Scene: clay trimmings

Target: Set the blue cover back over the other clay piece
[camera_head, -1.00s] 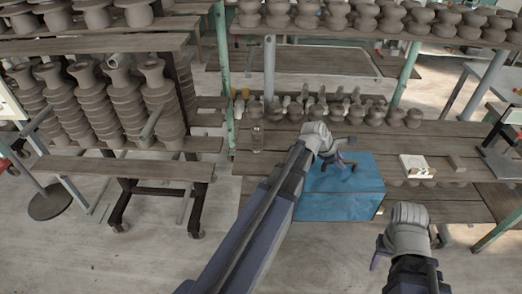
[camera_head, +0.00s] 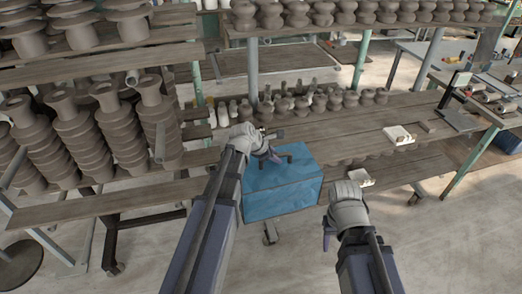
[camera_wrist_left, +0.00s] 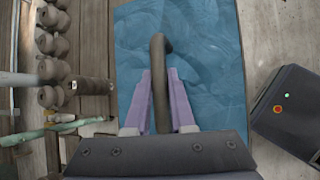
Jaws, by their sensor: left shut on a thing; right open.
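The blue cover (camera_head: 283,192) is a box-like shell with a dark bent handle (camera_head: 286,158) on top. My left gripper (camera_head: 270,156) is shut on that handle; the wrist view shows its purple fingers (camera_wrist_left: 160,105) on either side of the handle (camera_wrist_left: 158,75) above the cover (camera_wrist_left: 205,70). The cover appears at the bench's front edge; I cannot tell whether anything supports it. A pale block (camera_head: 398,135) sits on the bench, and another pale piece (camera_head: 361,177) shows near my right wrist; I cannot tell which is the clay piece. My right gripper (camera_head: 327,238) is open and empty.
Stacked clay pieces (camera_head: 85,130) crowd the left rack. A caster (camera_head: 270,233) shows below the cover.

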